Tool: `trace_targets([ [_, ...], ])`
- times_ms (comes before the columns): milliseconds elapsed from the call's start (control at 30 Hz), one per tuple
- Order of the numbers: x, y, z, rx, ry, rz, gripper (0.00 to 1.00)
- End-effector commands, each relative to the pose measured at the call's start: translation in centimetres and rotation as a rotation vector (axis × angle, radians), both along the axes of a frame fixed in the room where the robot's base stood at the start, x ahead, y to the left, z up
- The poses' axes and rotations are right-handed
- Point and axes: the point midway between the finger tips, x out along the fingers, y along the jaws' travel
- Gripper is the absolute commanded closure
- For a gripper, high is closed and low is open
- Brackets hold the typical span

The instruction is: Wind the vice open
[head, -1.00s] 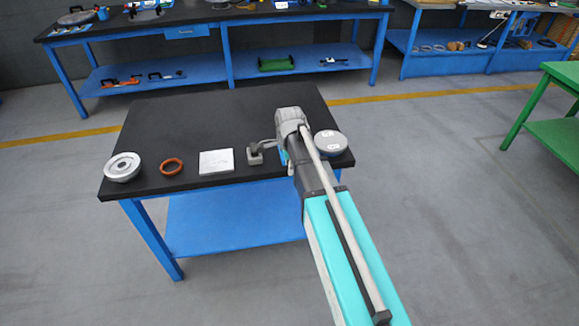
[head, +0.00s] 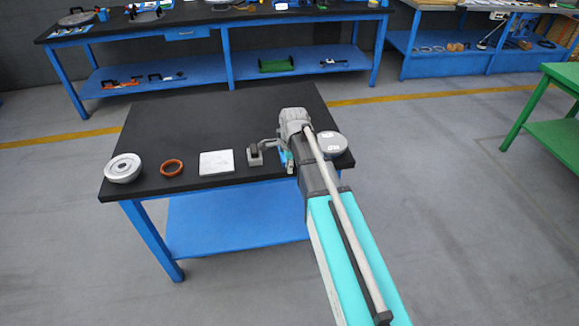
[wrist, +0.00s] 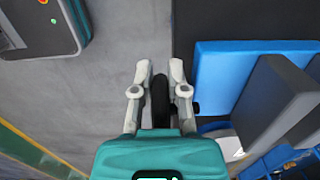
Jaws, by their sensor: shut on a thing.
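The vice shows in the wrist view as a blue body (wrist: 235,75) with dark grey jaw blocks (wrist: 272,95) at the right. Its round black handle (wrist: 160,100) sits between the two pale fingers of my gripper (wrist: 161,72), which is shut on it. The handle lies beyond the table's edge, over the floor. In the head view my arm hides most of the vice; only a small blue part shows beside it. I cannot tell the width of the jaw gap.
On the black table (head: 220,115) stand a white flanged part (head: 123,168), an orange ring (head: 172,168), a white plate (head: 216,163), a dark grey fitting (head: 254,154) and a grey round part (head: 332,144). The table's back half is clear. A green table (head: 555,110) stands right.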

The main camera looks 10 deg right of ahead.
Motion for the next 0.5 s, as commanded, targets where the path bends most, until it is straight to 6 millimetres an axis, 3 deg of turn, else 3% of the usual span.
trace_targets([
  [500, -0.09, -0.03, 0.73, 0.383, 0.002, -0.001, 1.00],
])
